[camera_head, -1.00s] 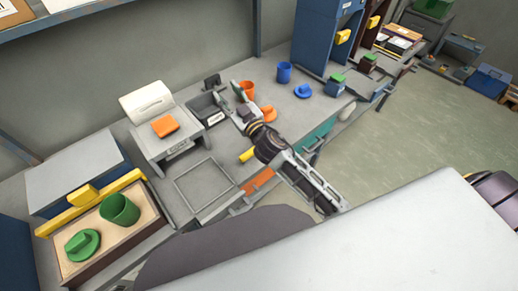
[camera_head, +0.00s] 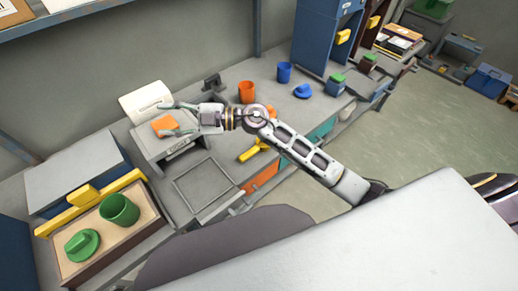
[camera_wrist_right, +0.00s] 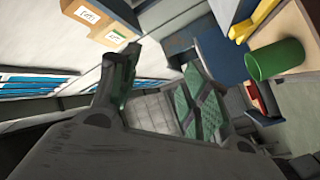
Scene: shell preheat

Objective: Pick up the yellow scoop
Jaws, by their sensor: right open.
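The yellow scoop (camera_head: 253,150) appears to be the small yellow piece lying on the grey bench near its front edge, just left of my right forearm. Its finer shape is too small to make out. My right gripper (camera_head: 168,118) is open and empty, pointing left over the white machine with the orange block, well to the left of the scoop. In the right wrist view its two fingers (camera_wrist_right: 155,98) are spread with nothing between them. The scoop does not show there. My left gripper is not in view.
An orange cup (camera_head: 246,91), a blue cup (camera_head: 284,72) and a blue lid-like piece (camera_head: 302,91) stand at the back right. A wooden tray (camera_head: 124,236) holds a green cup (camera_head: 119,209) and a green piece (camera_head: 82,245). An empty square frame (camera_head: 215,205) lies mid-bench.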

